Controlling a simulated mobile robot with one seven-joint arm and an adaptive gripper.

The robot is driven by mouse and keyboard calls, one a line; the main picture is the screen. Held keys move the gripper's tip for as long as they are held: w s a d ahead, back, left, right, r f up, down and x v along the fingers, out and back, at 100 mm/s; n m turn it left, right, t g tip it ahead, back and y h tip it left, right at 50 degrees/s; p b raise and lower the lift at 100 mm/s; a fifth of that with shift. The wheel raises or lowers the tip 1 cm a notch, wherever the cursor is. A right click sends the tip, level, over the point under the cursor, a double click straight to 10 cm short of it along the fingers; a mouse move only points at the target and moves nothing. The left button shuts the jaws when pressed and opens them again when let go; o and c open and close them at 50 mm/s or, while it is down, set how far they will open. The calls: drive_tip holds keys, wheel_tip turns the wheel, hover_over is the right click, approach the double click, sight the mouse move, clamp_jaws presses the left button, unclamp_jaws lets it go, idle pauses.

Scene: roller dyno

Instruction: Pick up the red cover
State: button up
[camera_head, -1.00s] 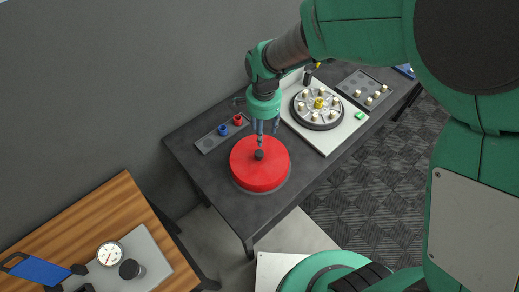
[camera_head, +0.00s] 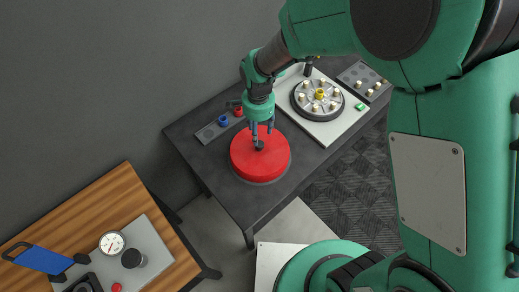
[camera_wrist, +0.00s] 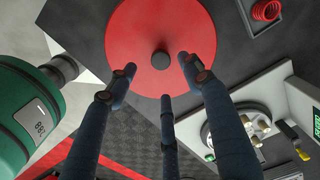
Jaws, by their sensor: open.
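The red cover (camera_head: 245,160) is a round red disc with a small dark knob (camera_head: 259,146) at its centre. It lies on the dark table. My gripper (camera_head: 262,131) is above the cover, with its fingers pointing down close to the knob. In the wrist view the red cover (camera_wrist: 135,35) fills the upper middle, and the knob (camera_wrist: 160,60) shows between the spread fingertips of my gripper (camera_wrist: 163,80). The fingers are open and hold nothing. Whether a fingertip touches the knob or cover cannot be told.
A white board with a round dial of pale pegs (camera_head: 318,100) stands to the right on the dark table (camera_head: 215,170). A grey tray with blue and red rings (camera_head: 210,131) lies behind the cover. A wooden table (camera_head: 85,213) with a gauge (camera_head: 112,243) is at lower left.

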sight(259, 144)
drive_tip(key=shift+f, duration=2.35)
drive_tip(key=shift+f, duration=0.1)
drive_tip(key=shift+w+d+f, duration=0.1)
drive_tip(key=shift+d+f, duration=0.05)
drive_tip(key=shift+f, duration=2.35)
clamp_jaws()
